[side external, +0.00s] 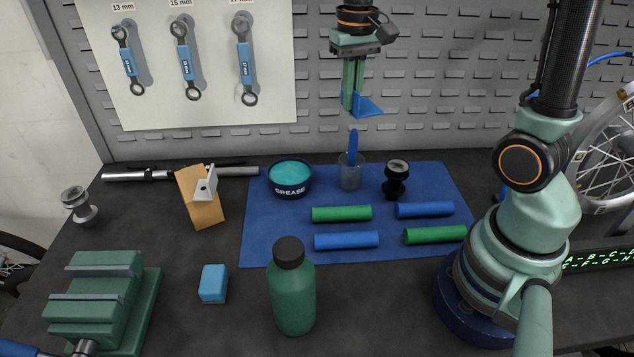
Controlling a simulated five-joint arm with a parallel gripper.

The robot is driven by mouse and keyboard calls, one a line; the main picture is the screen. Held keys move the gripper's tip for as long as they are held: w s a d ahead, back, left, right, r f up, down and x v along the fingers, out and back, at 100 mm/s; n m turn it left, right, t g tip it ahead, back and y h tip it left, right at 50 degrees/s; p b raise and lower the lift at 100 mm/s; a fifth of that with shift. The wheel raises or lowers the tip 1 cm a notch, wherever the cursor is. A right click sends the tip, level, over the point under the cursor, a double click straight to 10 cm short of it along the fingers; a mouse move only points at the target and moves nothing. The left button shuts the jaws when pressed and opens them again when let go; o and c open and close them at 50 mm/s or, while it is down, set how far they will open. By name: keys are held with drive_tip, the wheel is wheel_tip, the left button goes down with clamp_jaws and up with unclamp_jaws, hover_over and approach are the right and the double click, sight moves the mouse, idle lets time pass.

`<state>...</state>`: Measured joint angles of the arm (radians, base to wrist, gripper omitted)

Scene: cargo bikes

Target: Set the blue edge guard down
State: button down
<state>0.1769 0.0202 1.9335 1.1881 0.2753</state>
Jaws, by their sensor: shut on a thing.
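My gripper (352,103) is high above the back of the blue mat (262,238), in front of the grey pegboard. Its green fingers point down and are shut on the blue edge guard (368,107), a small angled piece. The guard hangs in the air at the fingertips, its flat part sticking out to the right. Part of it is hidden by the fingers. It is well above and apart from the clear cup (350,178) below.
The mat bears blue and green rolls (342,213), a grease tin (290,178) and a black knobbed part (396,180). A tan block (200,205) with a white angled piece (206,186), a green bottle (292,295), a blue block (213,283) and a green vice (105,300) stand around it.

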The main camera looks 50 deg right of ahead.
drive_tip(key=w+a+r+n, duration=0.2)
drive_tip(key=w+a+r, duration=0.1)
drive_tip(key=a+r, duration=0.35)
drive_tip(key=m, duration=0.6)
hover_over(259, 253)
wheel_tip(259, 253, down, 7)
wheel_tip(259, 253, down, 20)
drive_tip(key=shift+r, duration=0.1)
drive_tip(key=shift+f, duration=0.2)
drive_tip(key=c, duration=1)
unclamp_jaws()
drive_tip(key=shift+c, duration=0.2)
drive_tip(key=shift+r, duration=0.1)
